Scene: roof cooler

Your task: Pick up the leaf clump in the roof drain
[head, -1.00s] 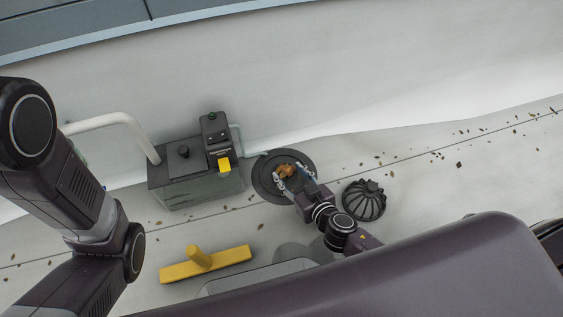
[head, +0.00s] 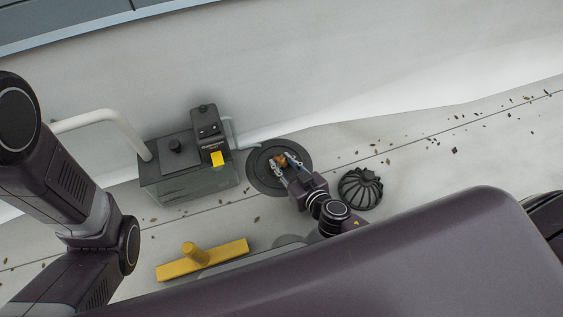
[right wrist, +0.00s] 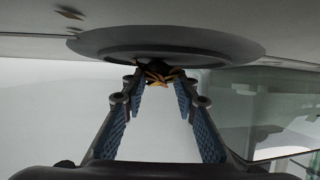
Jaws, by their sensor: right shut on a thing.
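The leaf clump (head: 281,159), brown and orange, is at the round dark roof drain (head: 262,178). My right gripper (head: 284,164) reaches over the drain and is shut on the clump. In the right wrist view the clump (right wrist: 160,76) shows between the fingertips (right wrist: 157,82), close against the drain's round rim (right wrist: 190,42). I cannot tell whether the clump is clear of the drain. My left arm comes in at the left of the head view, but its gripper is out of view.
A black domed strainer (head: 360,189) lies right of the drain. A grey tank with a black pump (head: 190,165) and white pipe stands to the left. A yellow T-shaped tool (head: 203,259) lies nearer. Loose leaves (head: 455,151) are scattered along the roof seam.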

